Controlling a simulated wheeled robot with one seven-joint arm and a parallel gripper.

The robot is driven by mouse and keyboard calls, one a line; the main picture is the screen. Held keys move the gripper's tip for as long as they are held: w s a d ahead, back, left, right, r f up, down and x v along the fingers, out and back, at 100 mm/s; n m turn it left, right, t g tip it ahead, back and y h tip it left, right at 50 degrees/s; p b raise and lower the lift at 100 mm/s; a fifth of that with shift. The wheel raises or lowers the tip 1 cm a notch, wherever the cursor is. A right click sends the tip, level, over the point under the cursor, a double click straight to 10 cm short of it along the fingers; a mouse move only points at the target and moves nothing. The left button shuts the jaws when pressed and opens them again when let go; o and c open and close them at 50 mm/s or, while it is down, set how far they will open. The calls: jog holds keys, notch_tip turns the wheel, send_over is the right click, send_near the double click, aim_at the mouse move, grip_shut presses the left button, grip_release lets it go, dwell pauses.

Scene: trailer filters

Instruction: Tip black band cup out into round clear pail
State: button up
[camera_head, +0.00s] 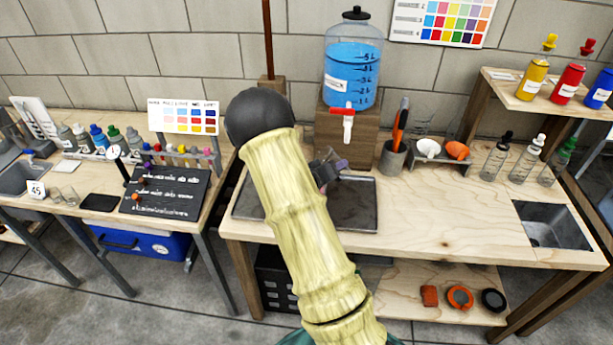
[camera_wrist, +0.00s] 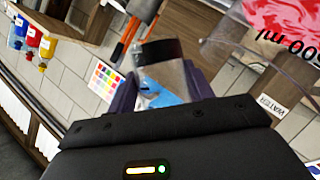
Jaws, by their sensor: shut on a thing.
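My gripper (camera_wrist: 160,88) is shut on the black band cup (camera_wrist: 161,76) in the wrist view, one dark purple finger on each side. The cup is clear with a black band at its far end, and blue shows in or through it. In the head view my gripper (camera_head: 325,170) is small and mostly hidden behind my arm, above the dark tray; the cup is not clear there. A clear vessel (camera_wrist: 262,28) with red contents and "500 ml" is close by at upper right in the wrist view. I cannot tell whether it is the round clear pail.
A blue water dispenser (camera_head: 350,75) stands on a wooden block behind my gripper. A grey pen cup (camera_head: 393,157) and a rack (camera_head: 440,160) with funnels stand to its right. Bottles (camera_head: 523,158) and a sink (camera_head: 550,225) are farther right. The front middle of the workbench is clear.

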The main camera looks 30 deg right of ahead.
jog(key=shift+d+r+m, duration=0.15)
jog(key=shift+r+m, duration=0.1)
jog(key=shift+m, duration=0.05)
jog(key=shift+s+f+m+y+b, duration=0.15)
jog(key=shift+m+y+b, duration=0.15)
jog(key=shift+b, duration=0.15)
jog(key=f+m+b, duration=0.1)
jog(key=b, duration=0.1)
jog(key=s+d+m+t+y+b, duration=0.1)
jog(key=b, duration=0.2)
jog(key=shift+s+d+f+y, duration=0.2)
jog(key=shift+d+f+y, duration=0.1)
jog(key=shift+f, duration=0.1)
notch_tip(320, 180, down, 7)
jog(key=s+d+m+t+y+b, duration=0.1)
jog(key=m+b, duration=0.1)
jog(key=b, duration=1)
jog(key=shift+d+b, duration=0.2)
jog(key=shift+b, duration=0.1)
jog(key=shift+s+y, duration=0.1)
jog(key=shift+y, duration=0.2)
jog(key=shift+r, duration=0.15)
jog(key=shift+r+p, duration=2)
jog(key=shift+r, duration=0.45)
